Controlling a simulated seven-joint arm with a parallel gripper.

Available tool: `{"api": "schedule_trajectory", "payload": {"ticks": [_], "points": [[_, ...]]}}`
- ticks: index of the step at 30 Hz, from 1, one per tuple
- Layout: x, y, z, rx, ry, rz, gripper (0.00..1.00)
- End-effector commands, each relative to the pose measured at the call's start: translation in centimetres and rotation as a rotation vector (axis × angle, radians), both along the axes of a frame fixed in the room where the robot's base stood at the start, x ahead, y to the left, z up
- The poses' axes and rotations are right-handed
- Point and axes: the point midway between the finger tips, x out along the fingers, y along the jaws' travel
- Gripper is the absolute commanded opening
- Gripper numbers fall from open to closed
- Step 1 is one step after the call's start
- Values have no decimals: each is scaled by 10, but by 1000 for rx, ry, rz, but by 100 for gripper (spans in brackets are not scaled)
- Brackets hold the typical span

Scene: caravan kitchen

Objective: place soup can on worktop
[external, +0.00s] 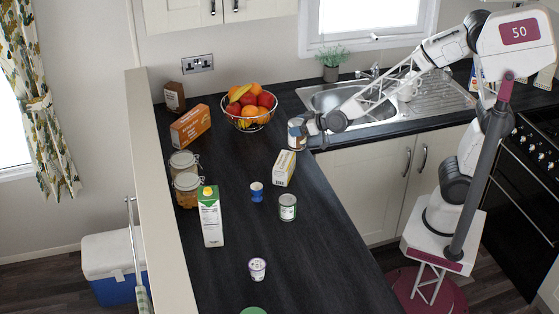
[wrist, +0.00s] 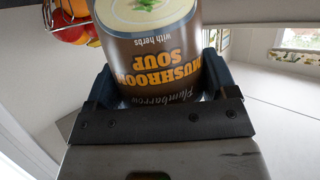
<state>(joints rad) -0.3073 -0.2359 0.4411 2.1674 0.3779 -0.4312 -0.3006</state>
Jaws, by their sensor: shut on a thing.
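The soup can (external: 296,137), brown with a mushroom soup label, is held in my gripper (external: 303,129) near the inner corner of the worktop (external: 325,230). In the wrist view the can (wrist: 150,55) fills the space between the dark fingers of my gripper (wrist: 160,90), which is shut on its sides. Its lettering appears upside down in that view. The can looks about upright in the external view. I cannot tell whether its base touches the worktop or hangs above it.
A fruit bowl (external: 248,110) stands just left of the can, and a yellow-white box (external: 284,168) lies nearby. A green-labelled can (external: 288,207), blue tin (external: 257,192), carton (external: 210,217), jars (external: 186,190) and small tub (external: 257,269) stand around. The sink (external: 340,98) is behind right.

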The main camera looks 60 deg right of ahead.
Motion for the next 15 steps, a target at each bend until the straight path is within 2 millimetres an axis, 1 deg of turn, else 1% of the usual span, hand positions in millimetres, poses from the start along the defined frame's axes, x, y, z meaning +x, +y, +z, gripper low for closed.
{"api": "schedule_trajectory", "payload": {"ticks": [1,8,15], "points": [[-1,-9,0,1,-2,-14,39],[-9,-53,-4,-2,-2,-83,39],[-26,-109,-11,0,0,-182,39]]}}
